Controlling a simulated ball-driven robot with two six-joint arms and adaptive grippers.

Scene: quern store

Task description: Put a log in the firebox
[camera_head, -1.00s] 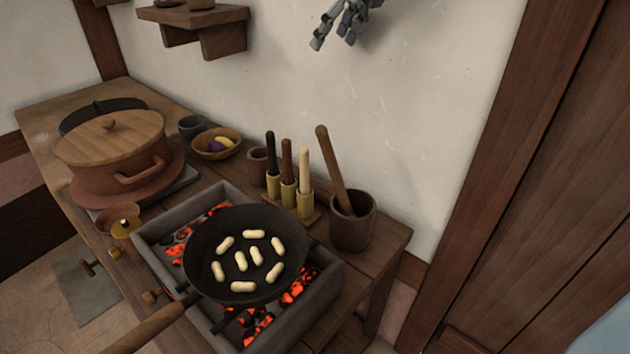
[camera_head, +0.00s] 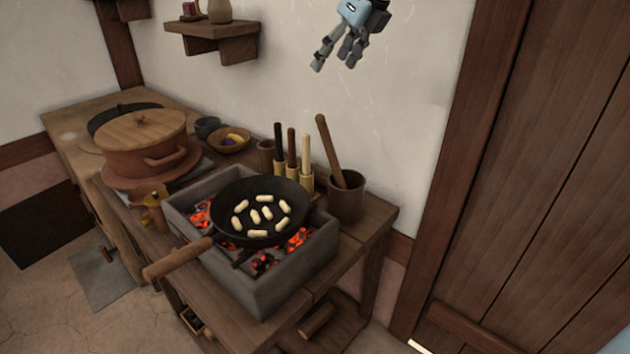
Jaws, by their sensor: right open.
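My right gripper (camera_head: 334,63) is open and empty, high against the white wall, far above the work table and touching nothing. My left gripper is out of view. A short piece of wood like a log (camera_head: 318,319) lies low down, under the front table. A small open holder (camera_head: 196,322) below the table's left edge seems to hold wooden pieces, partly hidden. A grey stone brazier (camera_head: 262,288) holds glowing embers under a black pan. A dark rectangular area (camera_head: 42,226) shows at the lower left; I cannot tell whether it is the firebox opening.
The black pan (camera_head: 262,207) holds several pale pieces, its wooden handle jutting left. A lidded clay pot (camera_head: 140,150) stands behind. Upright tools and a brown mortar (camera_head: 346,198) stand at the right. A grey plate (camera_head: 100,280) is near the floor. A wooden door (camera_head: 540,180) closes the right side.

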